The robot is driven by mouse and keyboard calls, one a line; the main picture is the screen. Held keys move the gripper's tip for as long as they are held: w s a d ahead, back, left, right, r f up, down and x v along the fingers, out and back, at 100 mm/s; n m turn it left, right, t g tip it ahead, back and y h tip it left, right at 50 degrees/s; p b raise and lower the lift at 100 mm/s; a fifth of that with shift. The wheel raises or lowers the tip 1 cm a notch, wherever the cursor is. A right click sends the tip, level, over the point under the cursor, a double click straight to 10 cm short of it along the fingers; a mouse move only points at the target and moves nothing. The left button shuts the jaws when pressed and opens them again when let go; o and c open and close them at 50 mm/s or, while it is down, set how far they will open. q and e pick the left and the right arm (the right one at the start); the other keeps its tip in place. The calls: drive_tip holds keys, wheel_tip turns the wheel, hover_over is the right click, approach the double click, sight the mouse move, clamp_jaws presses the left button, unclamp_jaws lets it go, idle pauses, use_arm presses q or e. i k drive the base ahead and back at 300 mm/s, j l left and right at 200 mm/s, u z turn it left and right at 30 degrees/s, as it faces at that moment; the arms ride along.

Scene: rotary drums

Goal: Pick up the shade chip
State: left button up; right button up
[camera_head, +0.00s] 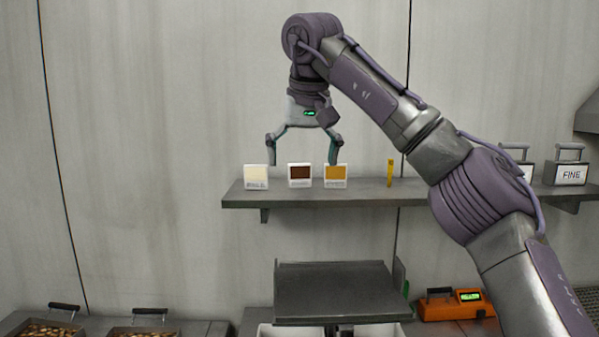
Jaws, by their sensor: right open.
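Three shade chips stand upright in a row on the wall shelf (370,194). The pale cream chip (256,173) is at the left, the dark brown chip (300,171) in the middle and the amber chip (336,172) at the right. My right gripper (303,158) is open and empty, pointing down just above the dark brown chip. Its left finger is near the gap between the cream and brown chips, and its right finger overlaps the amber chip's left top in the picture. My left gripper is not in view.
A small yellow upright object (390,173) stands farther right on the shelf. A handled box marked FINE (570,174) is at the shelf's right end. Below are a grey tray (340,290), an orange device (455,304) and two handled bins of brown pieces (45,330).

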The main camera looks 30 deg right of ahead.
sight(298, 174)
drive_tip(key=i+l, duration=0.7)
drive_tip(key=i, duration=0.25)
